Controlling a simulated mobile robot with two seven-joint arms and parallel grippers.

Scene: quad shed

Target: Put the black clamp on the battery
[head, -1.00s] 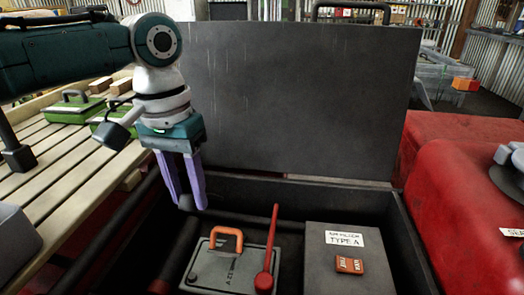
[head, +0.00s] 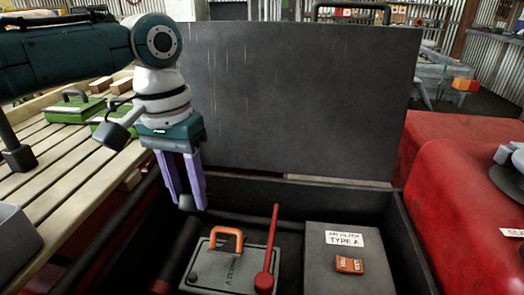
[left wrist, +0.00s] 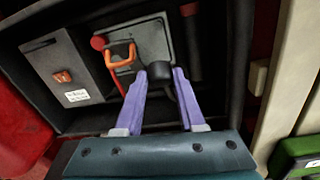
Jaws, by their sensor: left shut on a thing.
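The grey battery (head: 232,262) lies in the open black box, with an orange handle (head: 226,234) on top. My left gripper (head: 187,199) points down above and behind the battery's left part. It is shut on the black clamp, a dark rounded piece at its fingertips. In the left wrist view the black clamp (left wrist: 160,71) sits between the purple fingers, apart from the battery (left wrist: 152,38). My right gripper is not in view.
A grey "TYPE A" box (head: 340,270) with an orange fuse-like piece (head: 349,265) stands right of the battery. The raised black lid (head: 300,100) stands behind. A slatted wooden bench (head: 60,195) lies left, red bodywork (head: 470,200) right.

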